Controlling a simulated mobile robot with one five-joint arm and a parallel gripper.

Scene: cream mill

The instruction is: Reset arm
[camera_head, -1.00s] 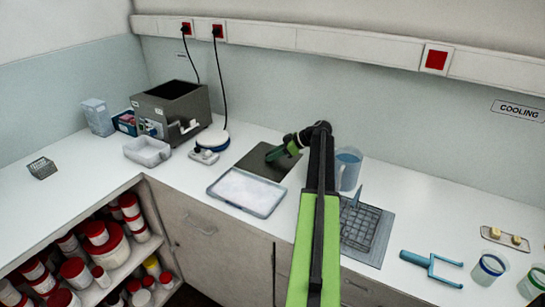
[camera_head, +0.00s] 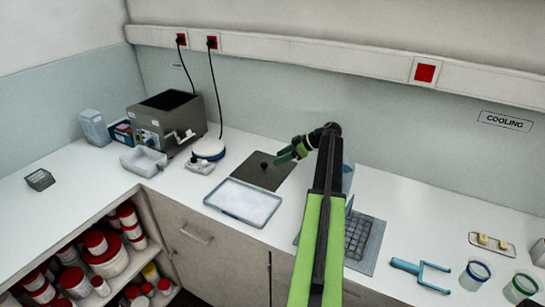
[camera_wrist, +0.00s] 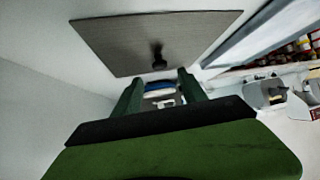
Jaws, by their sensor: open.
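My arm reaches over the counter from the bottom of the head view, with its green links bent at a dark elbow. My gripper (camera_head: 287,156) is at its end, pointing left over the right part of a dark grey mat (camera_head: 277,178). In the wrist view my gripper (camera_wrist: 160,90) shows two green fingers spread apart with nothing between them.
A white tray (camera_head: 243,201) lies in front of the mat. A jug (camera_head: 347,178) is mostly hidden behind my arm. A rack on a grey mat (camera_head: 375,248) and a blue fork-like tool (camera_head: 421,274) lie right. A grey machine (camera_head: 178,122) stands left.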

